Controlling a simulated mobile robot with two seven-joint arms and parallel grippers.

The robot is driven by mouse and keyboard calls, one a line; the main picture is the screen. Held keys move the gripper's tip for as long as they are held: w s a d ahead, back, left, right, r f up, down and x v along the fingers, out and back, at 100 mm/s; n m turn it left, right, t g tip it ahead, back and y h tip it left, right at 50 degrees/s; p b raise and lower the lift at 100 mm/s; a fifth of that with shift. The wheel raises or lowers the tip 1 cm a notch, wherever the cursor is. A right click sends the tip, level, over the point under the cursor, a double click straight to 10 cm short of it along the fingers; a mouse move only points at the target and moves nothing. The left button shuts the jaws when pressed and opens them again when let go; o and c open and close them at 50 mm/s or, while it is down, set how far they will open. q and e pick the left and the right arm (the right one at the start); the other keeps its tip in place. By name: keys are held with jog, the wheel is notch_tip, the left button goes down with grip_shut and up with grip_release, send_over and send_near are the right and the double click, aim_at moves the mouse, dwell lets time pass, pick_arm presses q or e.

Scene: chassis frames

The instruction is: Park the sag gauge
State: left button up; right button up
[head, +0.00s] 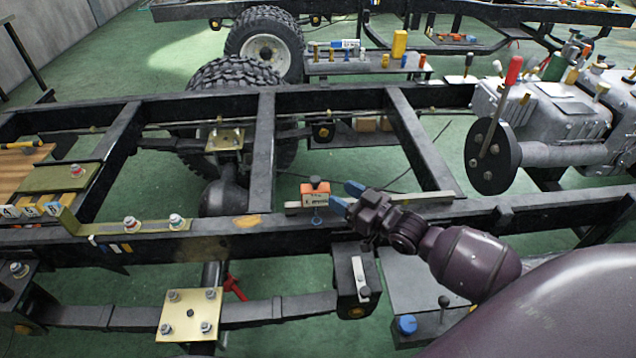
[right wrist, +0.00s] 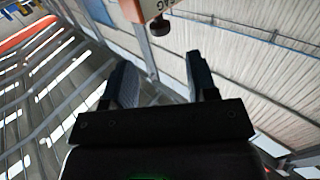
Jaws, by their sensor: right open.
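In the right wrist view the gauge's lettered, orange-edged body (right wrist: 147,8) with a dark knob shows at the top edge, beyond the open fingers (right wrist: 162,75). My left gripper is out of view.
The near chassis rail (head: 220,238) crosses below the gauge. A brass bracket (head: 140,229) with bolts sits on it at left. A crossmember (head: 415,140) stands behind my right gripper. An engine with a red lever (head: 513,72) is at right. Green floor shows between the rails.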

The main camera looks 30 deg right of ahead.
aim_at(319, 182)
jog(key=shift+b+x, duration=0.35)
jog(key=shift+x, duration=3.2)
jog(key=shift+a, duration=0.1)
jog(key=shift+c, duration=0.3)
grip_shut()
